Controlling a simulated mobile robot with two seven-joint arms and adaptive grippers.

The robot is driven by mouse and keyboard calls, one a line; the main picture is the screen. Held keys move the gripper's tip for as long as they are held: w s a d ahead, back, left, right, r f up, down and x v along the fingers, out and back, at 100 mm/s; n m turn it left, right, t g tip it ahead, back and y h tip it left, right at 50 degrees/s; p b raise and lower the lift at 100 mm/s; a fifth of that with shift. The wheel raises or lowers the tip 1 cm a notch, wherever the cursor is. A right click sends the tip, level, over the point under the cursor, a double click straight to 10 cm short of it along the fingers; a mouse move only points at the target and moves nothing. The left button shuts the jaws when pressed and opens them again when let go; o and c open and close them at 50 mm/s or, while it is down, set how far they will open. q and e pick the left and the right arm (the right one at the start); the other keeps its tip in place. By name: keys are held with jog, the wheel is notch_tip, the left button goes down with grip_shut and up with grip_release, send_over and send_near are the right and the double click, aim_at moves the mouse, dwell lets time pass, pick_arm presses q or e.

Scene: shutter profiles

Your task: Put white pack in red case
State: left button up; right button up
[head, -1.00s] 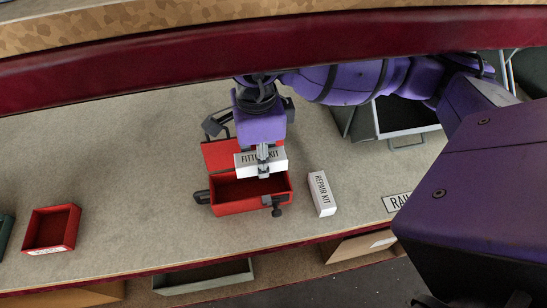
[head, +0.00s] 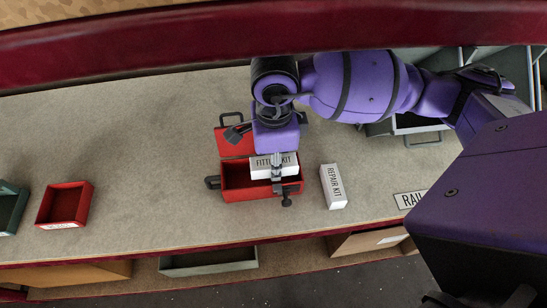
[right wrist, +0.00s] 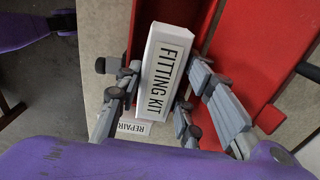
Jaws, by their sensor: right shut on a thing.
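A white pack labelled FITTING KIT (head: 267,174) is held by my right gripper (head: 277,176) over the opening of the red case (head: 240,194). The case stands open on the table, its lid (head: 232,143) raised at the back. In the right wrist view, the pack (right wrist: 165,70) sits between the two fingers (right wrist: 160,105), in front of the red case (right wrist: 240,45). I cannot tell whether the pack's underside is below the case rim. A second white pack, labelled REPAIR KIT (head: 333,187), lies on the table right of the case. My left gripper is not in view.
A small red open bin (head: 64,208) and a dark green bin (head: 9,210) stand at the left. A label plate (head: 409,200) lies at the right, and a grey drawer unit (head: 415,125) is behind. The table (head: 140,160) left of the case is clear.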

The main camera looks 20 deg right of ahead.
jog(key=shift+f, duration=0.25)
jog(key=o, duration=0.9)
notch_tip(320, 180, up, 13)
jog(key=shift+r+p, duration=0.2)
jog(key=shift+p, duration=0.25)
